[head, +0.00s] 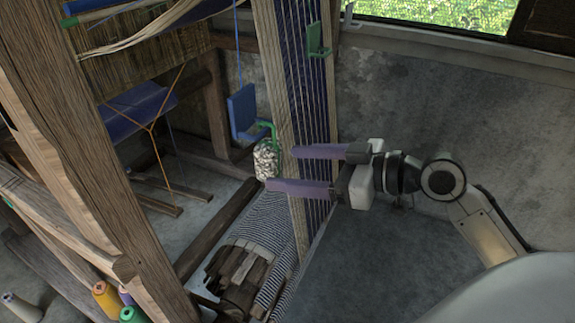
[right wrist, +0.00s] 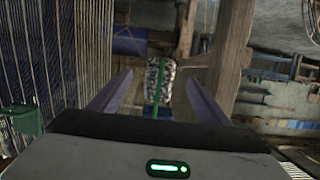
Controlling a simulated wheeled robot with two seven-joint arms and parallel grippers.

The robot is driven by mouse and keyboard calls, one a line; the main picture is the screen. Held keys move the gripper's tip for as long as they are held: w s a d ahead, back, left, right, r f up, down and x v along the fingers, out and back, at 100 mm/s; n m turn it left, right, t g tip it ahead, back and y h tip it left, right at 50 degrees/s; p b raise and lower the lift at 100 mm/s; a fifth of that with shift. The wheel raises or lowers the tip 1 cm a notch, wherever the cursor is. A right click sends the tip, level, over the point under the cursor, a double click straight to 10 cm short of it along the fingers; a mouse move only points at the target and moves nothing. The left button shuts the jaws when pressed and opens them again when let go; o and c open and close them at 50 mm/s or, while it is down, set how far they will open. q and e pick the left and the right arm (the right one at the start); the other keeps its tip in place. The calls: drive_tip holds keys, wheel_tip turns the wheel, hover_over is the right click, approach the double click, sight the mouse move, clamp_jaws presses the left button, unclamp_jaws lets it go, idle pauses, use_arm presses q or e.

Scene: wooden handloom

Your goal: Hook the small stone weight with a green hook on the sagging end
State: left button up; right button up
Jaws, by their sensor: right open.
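The small stone weight (head: 266,163) is speckled grey-white and hangs upright above the floor. Its green hook (head: 264,128) reaches the lower edge of a blue block (head: 242,112) on a blue cord; whether it is fully seated I cannot tell. My right gripper (head: 281,168) is open, coming in from the right, with its purple fingertips near the weight's right side. My left gripper is not in view.
A green block (head: 318,40) sits on the threads. Striped cloth (head: 262,235) lies below. Thread cones (head: 107,297) stand at lower left. Bare floor is at right.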

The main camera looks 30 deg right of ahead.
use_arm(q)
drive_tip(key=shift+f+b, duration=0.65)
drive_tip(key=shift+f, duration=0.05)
use_arm(e)
drive_tip(key=shift+s+d+f, duration=0.1)
drive_tip(key=shift+s+d, duration=0.35)
drive_tip(key=shift+s, duration=0.35)
drive_tip(key=shift+s+d+f, duration=0.1)
drive_tip(key=shift+s+d, duration=0.35)
drive_tip(key=shift+s, duration=0.3)
drive_tip(key=o, duration=0.6)
drive_tip(key=shift+c, duration=0.2)
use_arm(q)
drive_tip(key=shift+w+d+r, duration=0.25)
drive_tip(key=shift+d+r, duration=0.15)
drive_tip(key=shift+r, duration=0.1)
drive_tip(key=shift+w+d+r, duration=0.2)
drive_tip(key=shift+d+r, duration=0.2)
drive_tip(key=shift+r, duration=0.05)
use_arm(e)
drive_tip(key=v, duration=1)
drive_tip(key=shift+s+d, duration=0.1)
drive_tip(key=shift+d, duration=0.05)
